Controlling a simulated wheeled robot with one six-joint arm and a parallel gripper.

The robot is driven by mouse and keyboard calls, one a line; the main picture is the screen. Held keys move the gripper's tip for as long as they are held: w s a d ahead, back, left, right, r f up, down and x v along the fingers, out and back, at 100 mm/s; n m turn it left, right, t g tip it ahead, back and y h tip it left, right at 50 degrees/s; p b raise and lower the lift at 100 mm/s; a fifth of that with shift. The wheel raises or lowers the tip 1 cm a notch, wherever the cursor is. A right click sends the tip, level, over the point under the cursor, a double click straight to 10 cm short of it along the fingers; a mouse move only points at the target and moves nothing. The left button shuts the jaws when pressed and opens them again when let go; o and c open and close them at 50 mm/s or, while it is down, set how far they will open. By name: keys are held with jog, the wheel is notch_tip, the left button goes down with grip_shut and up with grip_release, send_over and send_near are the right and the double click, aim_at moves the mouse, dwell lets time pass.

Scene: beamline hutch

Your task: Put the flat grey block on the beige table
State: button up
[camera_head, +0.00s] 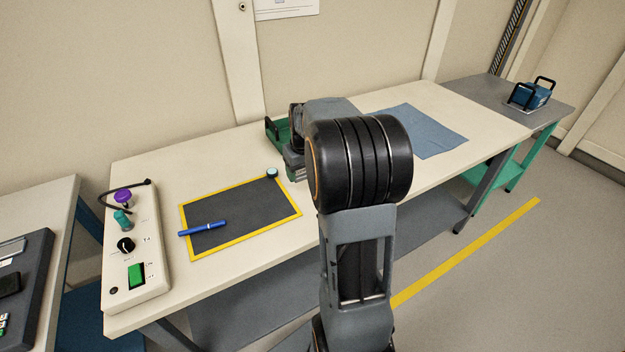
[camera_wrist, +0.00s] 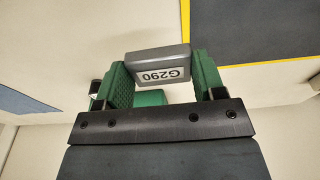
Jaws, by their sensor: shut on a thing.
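In the head view the beige table (camera_head: 225,148) runs along the wall. My arm hides the block there and most of my gripper, which is over the stretch between the mat and the blue cloth.
A yellow-edged dark mat (camera_head: 240,222) holds a blue pen (camera_head: 203,228), left of my gripper. A control box (camera_head: 135,255) stands at the left end. A blue cloth (camera_head: 428,132) lies to the right. A grey table (camera_head: 555,112) beyond bears a blue item with black handles (camera_head: 532,95).

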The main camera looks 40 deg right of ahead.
jog(key=d+f, duration=0.1)
jog(key=w+d+f, duration=0.1)
jog(key=f, duration=0.1)
jog(key=d+f, duration=0.1)
jog(key=f, duration=0.1)
jog(key=shift+w+d+f, duration=0.15)
jog(key=shift+w+d, duration=0.2)
jog(key=shift+d, duration=0.05)
jog(key=shift+w+d+f, duration=0.1)
jog(key=shift+d+f, duration=0.1)
jog(key=shift+f, duration=1.55)
jog(key=shift+f+b, duration=0.2)
jog(key=shift+b, duration=0.15)
jog(key=o, duration=1)
jog(key=shift+c, duration=0.2)
jog(key=shift+r, duration=0.1)
